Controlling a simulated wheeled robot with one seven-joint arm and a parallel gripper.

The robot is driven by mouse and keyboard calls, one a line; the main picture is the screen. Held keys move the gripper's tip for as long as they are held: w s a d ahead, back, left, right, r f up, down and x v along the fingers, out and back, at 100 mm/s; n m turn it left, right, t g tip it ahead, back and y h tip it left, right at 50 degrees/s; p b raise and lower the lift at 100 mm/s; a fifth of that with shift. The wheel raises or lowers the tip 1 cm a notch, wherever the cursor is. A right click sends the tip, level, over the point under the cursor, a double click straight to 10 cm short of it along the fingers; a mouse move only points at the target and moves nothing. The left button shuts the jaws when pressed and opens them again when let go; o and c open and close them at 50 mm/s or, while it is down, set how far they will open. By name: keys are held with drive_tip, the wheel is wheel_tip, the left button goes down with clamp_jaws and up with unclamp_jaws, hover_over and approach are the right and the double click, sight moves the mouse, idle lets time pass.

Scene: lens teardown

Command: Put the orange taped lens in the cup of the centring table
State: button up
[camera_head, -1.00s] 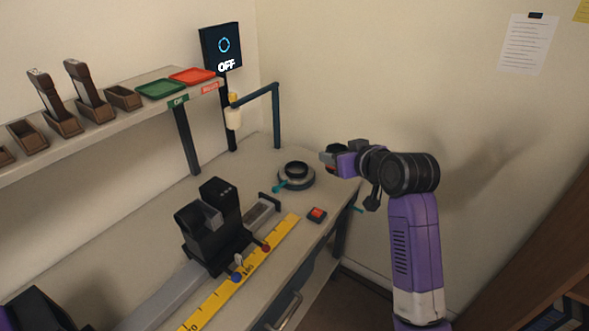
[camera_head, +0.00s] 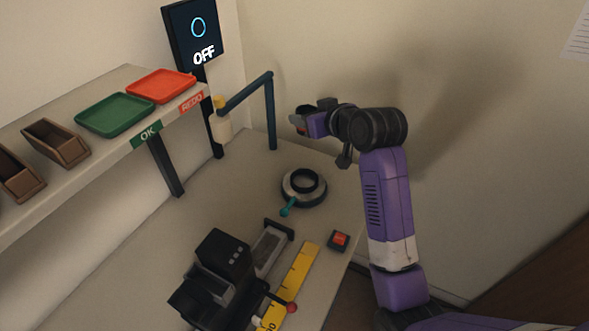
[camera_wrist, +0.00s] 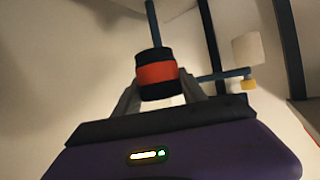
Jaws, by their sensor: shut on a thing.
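My gripper (camera_wrist: 160,90) is shut on the orange taped lens (camera_wrist: 157,73), a short black cylinder with an orange band, seen between the fingers in the wrist view. In the head view my gripper (camera_head: 301,122) is above the bench, up and behind the centring table (camera_head: 290,194). The centring table is a round dark base with a pale ring, a black-rimmed cup (camera_head: 305,173) and a teal lever (camera_head: 288,208). The cup looks empty.
A teal post with an arm (camera_head: 270,110) and a pale bottle-like part (camera_head: 221,128) stands behind the centring table. A red button box (camera_head: 339,240), yellow ruler (camera_head: 289,288) and black bench device (camera_head: 215,275) are in front. The shelf holds green (camera_head: 115,115) and red trays (camera_head: 161,86).

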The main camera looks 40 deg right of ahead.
wheel_tip(320, 180, down, 20)
drive_tip(key=shift+w+r, duration=0.1)
drive_tip(key=shift+w, duration=0.05)
idle(0.4)
drive_tip(key=o, duration=1.5)
drive_tip(key=shift+f, duration=0.2)
drive_tip(key=shift+r, duration=0.1)
